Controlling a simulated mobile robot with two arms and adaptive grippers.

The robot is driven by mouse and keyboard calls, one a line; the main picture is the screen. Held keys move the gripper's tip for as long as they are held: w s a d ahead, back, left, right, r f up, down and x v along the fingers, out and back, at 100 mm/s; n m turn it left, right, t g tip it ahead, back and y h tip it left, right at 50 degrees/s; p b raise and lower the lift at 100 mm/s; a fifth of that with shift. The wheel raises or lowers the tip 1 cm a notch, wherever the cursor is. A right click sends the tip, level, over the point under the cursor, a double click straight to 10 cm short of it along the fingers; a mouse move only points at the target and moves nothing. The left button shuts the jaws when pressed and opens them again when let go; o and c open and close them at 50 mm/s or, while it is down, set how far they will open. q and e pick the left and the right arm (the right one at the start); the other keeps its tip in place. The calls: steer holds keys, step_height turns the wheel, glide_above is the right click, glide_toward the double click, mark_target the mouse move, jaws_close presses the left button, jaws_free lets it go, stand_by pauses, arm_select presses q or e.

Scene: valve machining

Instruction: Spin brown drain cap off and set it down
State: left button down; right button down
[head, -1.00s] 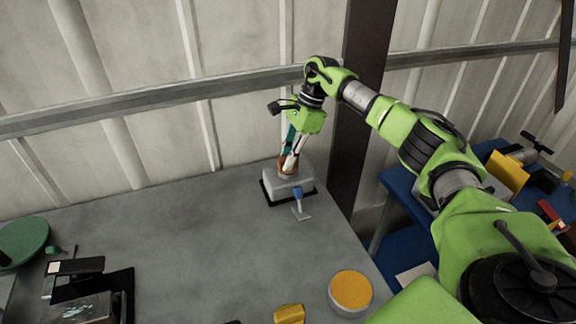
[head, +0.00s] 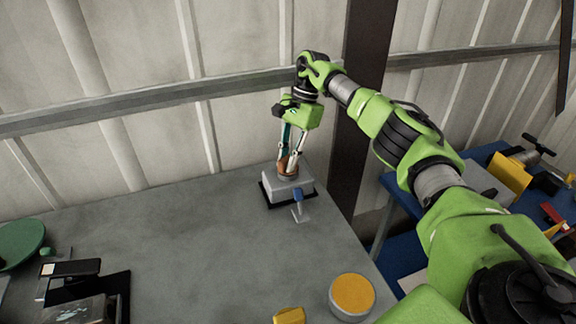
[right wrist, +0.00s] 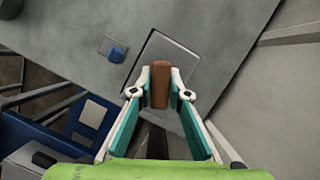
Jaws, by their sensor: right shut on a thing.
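The brown drain cap (head: 288,167) sits at the top of a grey block-shaped fixture (head: 283,189) near the back right of the table. In the right wrist view the cap (right wrist: 160,82) shows as a brown piece between the two fingertips. My right gripper (head: 289,160) points down from above and is shut on the cap. I cannot tell whether the cap is still touching the fixture. The left gripper does not show.
A blue-handled lever (head: 298,197) sticks out at the fixture's front. A round orange-topped container (head: 352,294) and a yellow piece (head: 290,315) are at the front. A green disc (head: 20,241) and black device (head: 88,290) are at left. The middle of the table (head: 190,235) is clear.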

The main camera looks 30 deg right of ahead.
mark_target(286, 160)
steer(key=shift+f+n+g+b, duration=0.1)
steer(key=shift+n+g+b, duration=0.4)
steer(key=shift+n, duration=0.7)
steer(key=shift+n+h+b, duration=0.35)
steer(key=shift+n+h, duration=0.05)
steer(key=shift+n, duration=0.7)
steer(key=shift+s, duration=0.1)
steer(key=c, duration=1.8)
jaws_free()
steer(key=shift+c, duration=0.2)
steer(key=shift+r, duration=0.25)
step_height(286, 160, up, 4)
steer(key=p, duration=0.4)
